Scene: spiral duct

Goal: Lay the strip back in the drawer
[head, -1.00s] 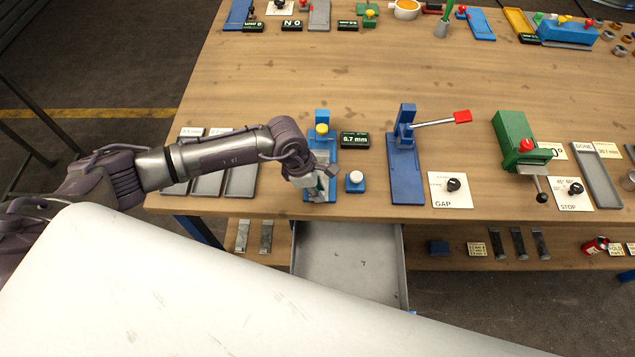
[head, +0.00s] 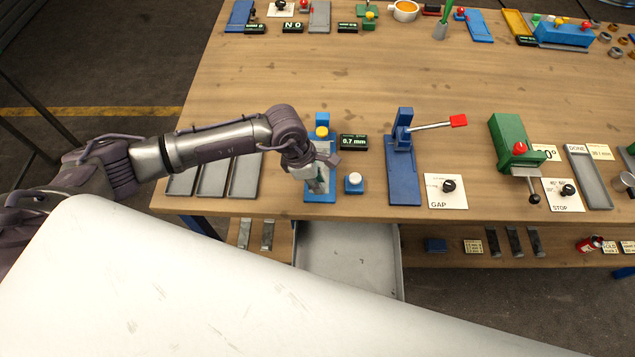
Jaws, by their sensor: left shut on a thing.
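My left gripper (head: 319,184) points down over the blue thickness gauge (head: 322,133) at the table's front edge. It is shut on a thin grey piece, apparently the strip, which the fingers largely hide. I cannot tell whether the strip touches the gauge's base. The grey metal drawer (head: 347,250) stands pulled out below the table edge, just below the gripper in the picture. The part of its floor that shows is bare. Its near part is hidden behind a white body part of mine. My right gripper is not in view.
A display (head: 353,142) reading 0.7 mm and a white-topped button (head: 354,183) stand right of the gauge. A blue lever tool (head: 403,165) is farther right. Grey trays (head: 212,178) lie left of the gripper. The lower shelf (head: 450,261) holds several dark strips.

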